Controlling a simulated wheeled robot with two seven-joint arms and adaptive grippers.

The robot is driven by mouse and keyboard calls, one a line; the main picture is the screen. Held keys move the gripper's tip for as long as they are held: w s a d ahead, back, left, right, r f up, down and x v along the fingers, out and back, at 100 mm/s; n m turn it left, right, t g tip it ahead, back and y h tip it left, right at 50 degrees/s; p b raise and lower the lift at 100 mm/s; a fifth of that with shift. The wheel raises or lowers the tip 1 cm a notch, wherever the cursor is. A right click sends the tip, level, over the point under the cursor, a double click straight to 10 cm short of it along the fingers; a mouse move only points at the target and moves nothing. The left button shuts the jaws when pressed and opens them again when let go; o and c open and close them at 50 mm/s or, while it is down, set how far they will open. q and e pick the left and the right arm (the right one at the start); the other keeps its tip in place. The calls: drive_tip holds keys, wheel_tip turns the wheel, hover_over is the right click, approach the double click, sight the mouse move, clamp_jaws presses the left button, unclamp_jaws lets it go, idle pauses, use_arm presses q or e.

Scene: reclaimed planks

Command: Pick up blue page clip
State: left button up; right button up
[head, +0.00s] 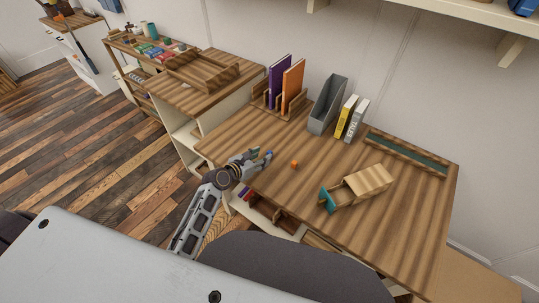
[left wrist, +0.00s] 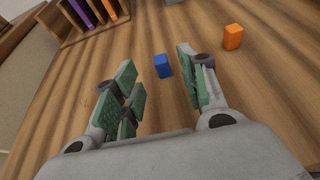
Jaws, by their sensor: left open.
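The blue page clip (left wrist: 161,66) is a small blue block on the wooden desk. In the left wrist view it shows between the two green-padded fingers of my left gripper, close to their tips and apart from both. My left gripper (head: 263,158) is open and empty, low over the front left part of the desk. In the head view a small spot of blue shows by its fingertips, with the clip mostly hidden. My right gripper is not in view.
An orange block (head: 294,164) lies just right of the gripper. A small wooden box with a pulled-out drawer (head: 368,184) stands further right. A wooden rack with purple and orange folders (head: 292,82), a grey file holder (head: 327,105) and books (head: 346,116) stand behind.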

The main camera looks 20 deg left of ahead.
sight(268, 153)
use_arm(q)
drive_tip(key=shift+x, duration=1.9)
drive_tip(key=shift+w+d+f, duration=0.2)
drive_tip(key=shift+w, duration=0.2)
drive_tip(key=shift+w+f, duration=0.1)
drive_tip(key=shift+w, duration=0.05)
drive_tip(key=c, duration=0.5)
drive_tip(key=shift+c, duration=1.4)
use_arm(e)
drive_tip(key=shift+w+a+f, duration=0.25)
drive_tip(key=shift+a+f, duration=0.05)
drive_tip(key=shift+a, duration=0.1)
